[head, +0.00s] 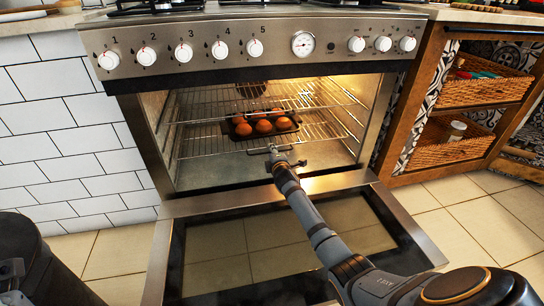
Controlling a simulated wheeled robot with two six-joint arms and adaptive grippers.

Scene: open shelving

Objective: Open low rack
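The oven's low rack (205,142) is a wire rack inside the open oven, below an upper wire rack (205,98). A dark tray (240,131) with several round brown buns (264,126) appears to rest on the low rack. My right gripper (275,151) reaches over the lowered oven door to the front edge of the low rack, around its middle. Its fingertips are small and overlap the rack wires, so whether they are shut on it is unclear. A dark part at the lower left edge seems to be my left gripper (12,270), cut off by the frame.
The oven door (180,207) is folded down flat beneath my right arm. Control knobs (183,53) line the oven's top front. A wooden shelf unit with wicker baskets (450,150) stands at right. A dark cylindrical bin (45,262) is at lower left. Tiled floor (470,225) is clear at right.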

